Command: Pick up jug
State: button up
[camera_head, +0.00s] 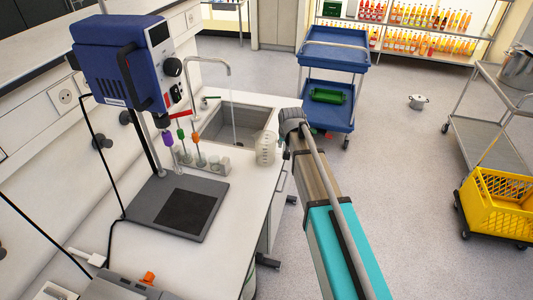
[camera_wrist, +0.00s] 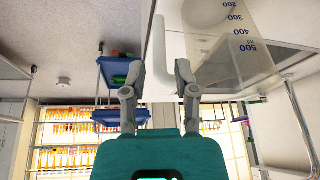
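The jug (camera_head: 265,148) is a clear measuring jug standing on the counter's edge beside the sink. In the wrist view the jug (camera_wrist: 235,45) fills the upper right, with blue marks from 200 to 500; this view is upside down. Its pale handle (camera_wrist: 160,50) points toward my gripper. My gripper (camera_wrist: 158,72) is open, with one finger on each side of the handle in the picture. I cannot tell whether either finger touches it. In the head view my arm hides most of the gripper, which is just right of the jug.
A sink (camera_head: 237,125) with a tap lies behind the jug. A rack with coloured pipettes (camera_head: 205,163) and a blue stand mixer (camera_head: 125,60) are to the left. A blue cart (camera_head: 333,55) stands beyond. A yellow crate (camera_head: 497,200) is at right. The floor between is mostly clear.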

aim_at(284, 149)
jog(key=shift+b+x, duration=2.25)
jog(key=shift+x, duration=0.35)
jog(key=shift+r, duration=0.1)
grip_shut()
